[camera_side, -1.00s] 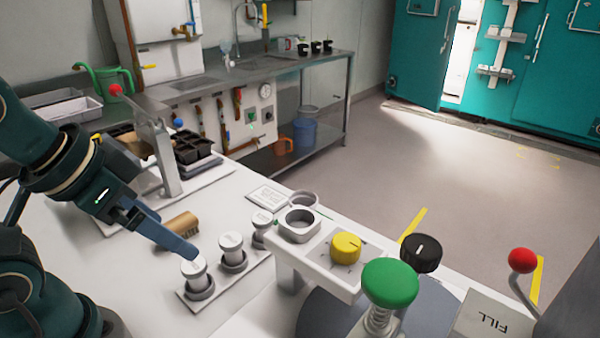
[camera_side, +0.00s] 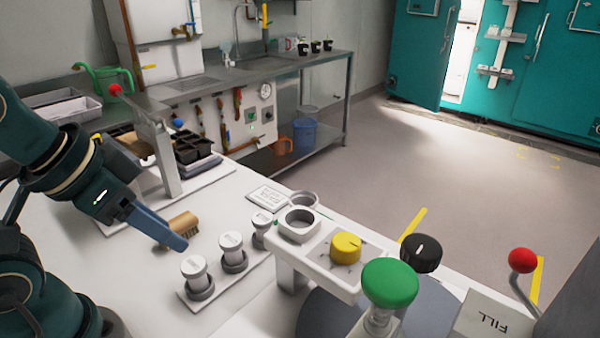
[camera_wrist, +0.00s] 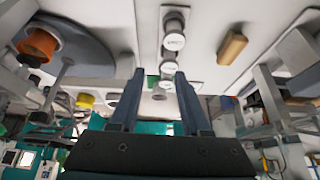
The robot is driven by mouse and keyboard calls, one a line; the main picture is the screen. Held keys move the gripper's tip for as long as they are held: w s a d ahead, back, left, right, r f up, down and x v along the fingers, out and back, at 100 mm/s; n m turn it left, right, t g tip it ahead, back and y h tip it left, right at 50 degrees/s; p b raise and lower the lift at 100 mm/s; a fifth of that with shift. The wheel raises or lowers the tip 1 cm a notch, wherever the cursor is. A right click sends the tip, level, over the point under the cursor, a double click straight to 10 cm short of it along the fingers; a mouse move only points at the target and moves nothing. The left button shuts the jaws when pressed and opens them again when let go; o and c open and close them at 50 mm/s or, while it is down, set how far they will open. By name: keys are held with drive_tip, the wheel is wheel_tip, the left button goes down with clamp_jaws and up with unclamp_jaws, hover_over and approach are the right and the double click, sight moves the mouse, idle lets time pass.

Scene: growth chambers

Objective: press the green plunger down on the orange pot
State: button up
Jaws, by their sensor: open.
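The green plunger (camera_side: 390,283) has a round green knob on a pale stem and stands raised at the lower right of the side view. What lies beneath its stem is cut off there. In the wrist view an orange pot (camera_wrist: 38,45) with a dark filling is at the upper left, by a grey disc.
White pegs (camera_side: 194,268) stand in a row of holders. A yellow knob (camera_side: 346,246), a black knob (camera_side: 421,253) and a red-balled lever (camera_side: 522,260) by a FILL label surround the plunger.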

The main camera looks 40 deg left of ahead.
drive_tip(key=shift+s+d+m, duration=0.15)
drive_tip(key=shift+m, duration=0.25)
drive_tip(key=c, duration=0.5)
drive_tip(key=d+r+m+h, duration=0.1)
drive_tip(key=d+r+m, duration=0.1)
drive_tip(key=r+m, duration=0.1)
drive_tip(key=w+d+r+m+h, duration=0.1)
drive_tip(key=d+r+m+h, duration=0.1)
drive_tip(key=d+r, duration=0.1)
drive_tip(key=d+r+m+g+h, duration=0.1)
drive_tip(key=d+r+m, duration=0.1)
drive_tip(key=r+m, duration=0.1)
drive_tip(key=shift+w+d+r+m, duration=0.25)
drive_tip(key=shift+w+d+m, duration=0.05)
drive_tip(key=shift+w, duration=0.1)
clamp_jaws()
drive_tip(key=w+d+r+m+g+h, duration=0.2)
drive_tip(key=d+r+m+h, duration=0.3)
drive_tip(key=d+r+m, duration=0.3)
wheel_tip(320, 180, up, 2)
drive_tip(key=shift+w+d+r+m+g, duration=0.15)
drive_tip(key=shift+w+d+m+g, duration=0.1)
drive_tip(key=shift+d+m+g, duration=0.25)
drive_tip(key=shift+a, duration=0.1)
